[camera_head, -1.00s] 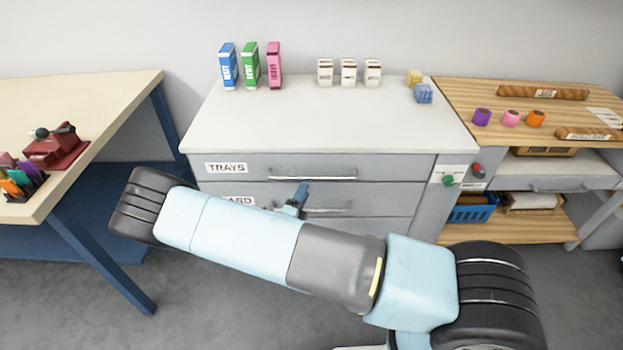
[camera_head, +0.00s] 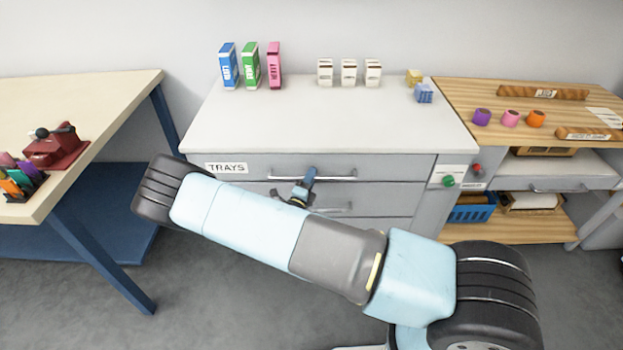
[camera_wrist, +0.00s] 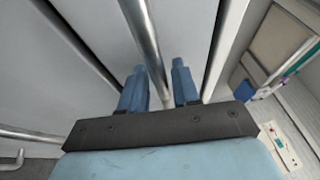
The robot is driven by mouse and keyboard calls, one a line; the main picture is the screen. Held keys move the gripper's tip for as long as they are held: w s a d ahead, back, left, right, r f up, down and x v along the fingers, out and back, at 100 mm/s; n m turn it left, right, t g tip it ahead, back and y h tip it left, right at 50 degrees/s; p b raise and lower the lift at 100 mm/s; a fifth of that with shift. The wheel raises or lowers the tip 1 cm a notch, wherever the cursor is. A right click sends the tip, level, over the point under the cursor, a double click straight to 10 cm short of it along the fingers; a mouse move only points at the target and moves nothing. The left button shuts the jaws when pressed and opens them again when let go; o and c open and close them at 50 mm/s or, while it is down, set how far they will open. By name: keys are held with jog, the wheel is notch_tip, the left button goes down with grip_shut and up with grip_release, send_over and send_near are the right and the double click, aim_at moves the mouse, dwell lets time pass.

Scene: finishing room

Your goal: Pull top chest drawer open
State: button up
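The grey chest (camera_head: 325,120) has a top drawer (camera_head: 390,168) labelled TRAYS, which looks closed. Its metal bar handle (camera_head: 335,178) runs across the front. My gripper (camera_head: 308,181) is at the middle of this handle in the head view, partly hidden behind my arm. In the wrist view my gripper (camera_wrist: 157,80) has its two blue fingers apart. The handle bar (camera_wrist: 145,35) runs between them, with visible gaps on both sides. I cannot tell whether the fingers touch it.
A lower drawer with its own handle (camera_head: 335,210) is partly behind my arm. Boxes (camera_head: 250,65), white packs (camera_head: 348,72) and small cubes (camera_head: 423,93) stand on the chest. A workbench (camera_head: 80,110) is at left, a wooden bench (camera_head: 555,95) at right.

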grip_shut()
jog(key=shift+s+f, duration=0.1)
jog(key=shift+s, duration=0.05)
jog(key=s, duration=2.8)
jog(key=shift+s+a, duration=0.25)
jog(key=shift+a, duration=0.15)
jog(key=shift+o, duration=1.1)
grip_release()
jog(key=shift+w, duration=0.1)
jog(key=shift+a, duration=0.1)
jog(key=v, duration=1.3)
jog(key=shift+s, duration=0.4)
